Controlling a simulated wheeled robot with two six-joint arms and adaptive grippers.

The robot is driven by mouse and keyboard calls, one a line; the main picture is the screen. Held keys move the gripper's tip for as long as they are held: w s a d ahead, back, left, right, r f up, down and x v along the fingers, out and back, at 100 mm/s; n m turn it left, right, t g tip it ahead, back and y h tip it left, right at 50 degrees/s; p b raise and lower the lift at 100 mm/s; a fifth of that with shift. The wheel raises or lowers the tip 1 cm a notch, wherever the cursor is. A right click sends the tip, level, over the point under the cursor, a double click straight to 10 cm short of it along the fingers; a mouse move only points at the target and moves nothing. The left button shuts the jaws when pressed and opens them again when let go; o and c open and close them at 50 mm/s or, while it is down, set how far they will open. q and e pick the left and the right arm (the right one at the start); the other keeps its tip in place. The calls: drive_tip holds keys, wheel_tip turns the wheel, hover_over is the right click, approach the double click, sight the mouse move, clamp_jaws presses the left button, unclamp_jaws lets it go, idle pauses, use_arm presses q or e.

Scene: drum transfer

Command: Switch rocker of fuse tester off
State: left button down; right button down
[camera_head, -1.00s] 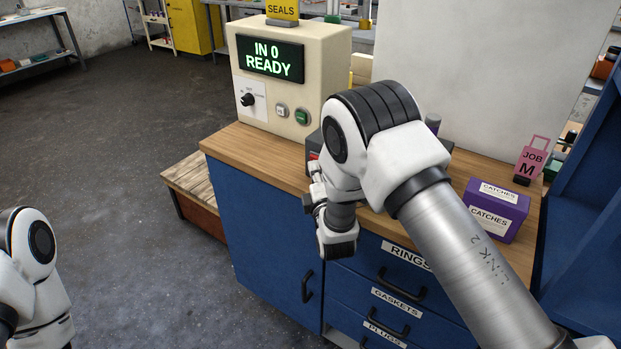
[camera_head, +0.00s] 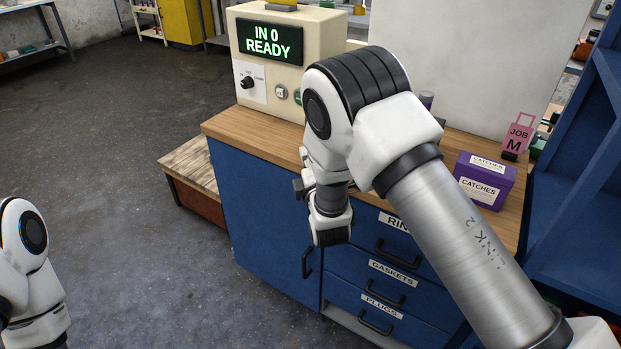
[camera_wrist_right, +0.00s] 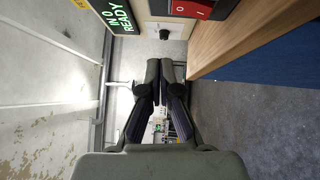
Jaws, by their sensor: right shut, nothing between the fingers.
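The red rocker (camera_wrist_right: 190,9), marked 0 and I, shows at the top edge of the right wrist view. It sits on a dark housing (camera_wrist_right: 222,7), cut off by the frame, on the wooden counter. I cannot tell which side of the rocker is pressed. In the head view my right arm hides it. My right gripper (camera_wrist_right: 166,64) is shut and empty, with its fingertips apart from the rocker. In the head view the right gripper (camera_head: 300,186) is partly hidden by its wrist, near the counter's front edge. My left gripper is out of view.
A cream machine (camera_head: 310,32) reading "IN 0 READY" stands at the counter's back left. A purple catches box (camera_head: 483,184) and a pink JOB M tag (camera_head: 518,136) stand at the right. Blue drawers (camera_head: 350,262) are below. A low wooden platform (camera_head: 190,170) is at left.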

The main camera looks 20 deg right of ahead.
drive_tip(key=s+b, duration=0.1)
drive_tip(key=s, duration=0.6)
drive_tip(key=s+d+f+m+g, duration=0.25)
drive_tip(key=s+f, duration=0.25)
drive_tip(key=f, duration=0.4)
drive_tip(key=s+d+f+m+g, duration=0.1)
drive_tip(key=s+d+f+g, duration=0.25)
drive_tip(key=f, duration=0.45)
drive_tip(key=s+d+f+m+g, duration=0.25)
drive_tip(key=s+f, duration=0.25)
drive_tip(key=f, duration=0.4)
drive_tip(key=s+a+f+m+g+y, duration=0.1)
drive_tip(key=s+f+m+g, duration=0.1)
drive_tip(key=s, duration=0.5)
drive_tip(key=s+a+f+m+g, duration=0.1)
drive_tip(key=s+f+m+g, duration=0.1)
drive_tip(key=s+m+g, duration=0.3)
drive_tip(key=s+a+f+m+g+y, duration=0.1)
drive_tip(key=s+f+m+g, duration=0.1)
drive_tip(key=s+m, duration=0.3)
drive_tip(key=s+g, duration=0.1)
drive_tip(key=s, duration=0.2)
drive_tip(key=shift+s+a+f+y, duration=0.2)
drive_tip(key=shift+s+f+y, duration=0.1)
drive_tip(key=shift+s, duration=0.1)
